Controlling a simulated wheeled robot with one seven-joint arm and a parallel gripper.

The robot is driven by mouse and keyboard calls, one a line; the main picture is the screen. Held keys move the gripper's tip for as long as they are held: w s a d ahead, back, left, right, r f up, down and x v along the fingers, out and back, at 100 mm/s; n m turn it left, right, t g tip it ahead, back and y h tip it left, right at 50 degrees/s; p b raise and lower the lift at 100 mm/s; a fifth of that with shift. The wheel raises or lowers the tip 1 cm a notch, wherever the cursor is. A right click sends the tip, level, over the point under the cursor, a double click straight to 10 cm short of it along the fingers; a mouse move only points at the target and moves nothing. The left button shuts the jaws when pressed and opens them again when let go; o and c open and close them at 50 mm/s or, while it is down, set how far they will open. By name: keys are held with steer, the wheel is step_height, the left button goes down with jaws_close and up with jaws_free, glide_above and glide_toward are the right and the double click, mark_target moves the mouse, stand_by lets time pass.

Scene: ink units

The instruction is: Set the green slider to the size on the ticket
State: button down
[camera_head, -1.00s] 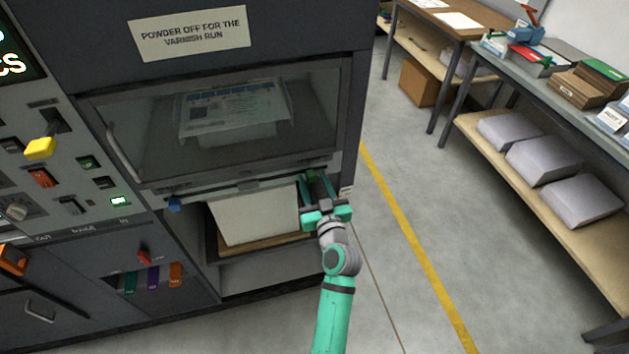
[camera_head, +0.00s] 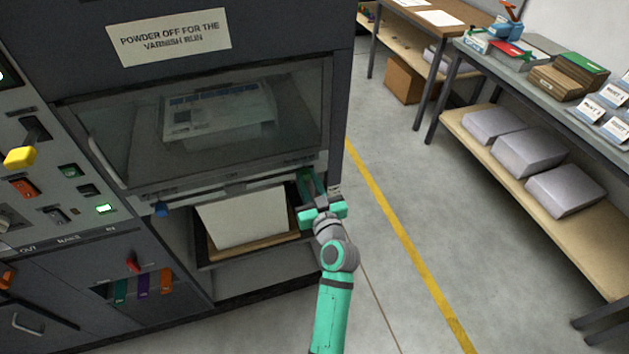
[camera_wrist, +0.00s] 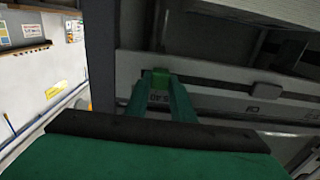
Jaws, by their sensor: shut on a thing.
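The green slider (camera_wrist: 160,82) is small and sits on a pale rail with printed marks, between my fingertips in the wrist view. My gripper (camera_wrist: 160,91) is shut on it. In the head view my gripper (camera_head: 308,186) is at the right end of the rail (camera_head: 240,190) below the machine's window; its fingers mostly hide the slider there. A blue slider (camera_head: 161,209) is at the rail's left end. Letters on the rail show beneath the green slider, partly covered by my fingers. I cannot make out a size ticket.
A stack of white sheets (camera_head: 242,216) lies in the bay under the rail. A sign (camera_head: 170,38) reads "POWDER OFF FOR THE VARNISH RUN". A control panel with a yellow knob (camera_head: 20,157) is at left. Floor right of the machine is clear up to the shelving (camera_head: 560,240).

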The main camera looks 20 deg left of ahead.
steer(key=shift+d, duration=0.15)
steer(key=c, duration=1.5)
jaws_free()
steer(key=v, duration=1)
steer(key=shift+s+d, duration=0.25)
steer(key=shift+s, duration=0.05)
